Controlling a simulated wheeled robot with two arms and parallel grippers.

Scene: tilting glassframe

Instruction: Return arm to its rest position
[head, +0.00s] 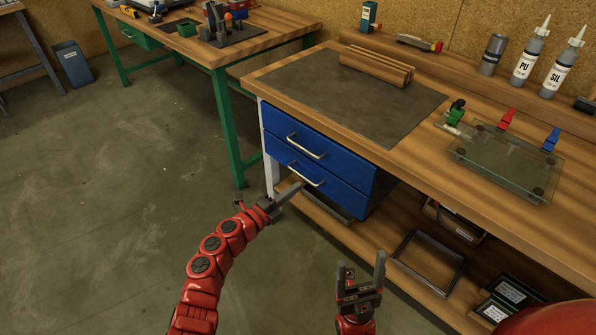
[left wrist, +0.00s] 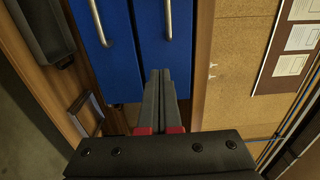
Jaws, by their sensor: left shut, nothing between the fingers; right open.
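My left arm reaches in from the lower left in the head view. Its gripper (head: 298,186) is shut and empty, with its tips just in front of the lower blue drawer (head: 350,197), near the lower handle (head: 306,174); I cannot tell whether they touch. In the left wrist view the two fingers (left wrist: 160,78) lie together and point toward the blue drawer fronts (left wrist: 125,75). My right gripper (head: 362,268) is open and empty, its fingers pointing up, in front of the workbench's lower shelf.
The workbench (head: 430,135) bears a dark mat (head: 335,95), wooden strips (head: 377,65), a glass pane with clamps (head: 500,165) and bottles (head: 528,57). Below are a lower shelf and an open frame (head: 428,262).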

